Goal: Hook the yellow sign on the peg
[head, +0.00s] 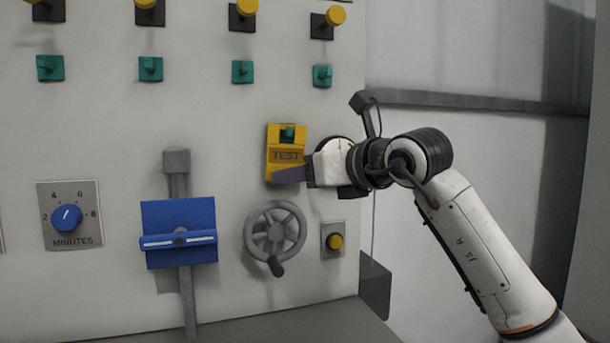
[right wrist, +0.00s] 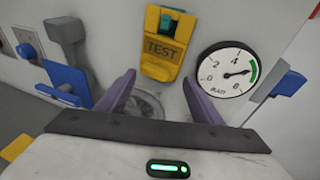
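The yellow sign (head: 285,168), marked TEST, is upright against the panel in the head view. A green peg (head: 288,133) shows in its upper opening, and the sign appears to hang there. In the right wrist view the sign (right wrist: 160,50) and the green peg (right wrist: 168,25) are ahead of the fingers. My right gripper (head: 280,175) is at the sign's lower edge in the head view. In the right wrist view my right gripper (right wrist: 158,79) is open, its purple fingers spread with nothing between them. My left gripper is not in view.
A grey handwheel (head: 275,238) is below the sign, with a yellow button (head: 335,241) beside it. A blue lever plate (head: 180,232) and a minutes dial (head: 68,216) are to the left. Green pegs (head: 242,71) line the panel above. A round gauge (right wrist: 228,72) is right of the sign.

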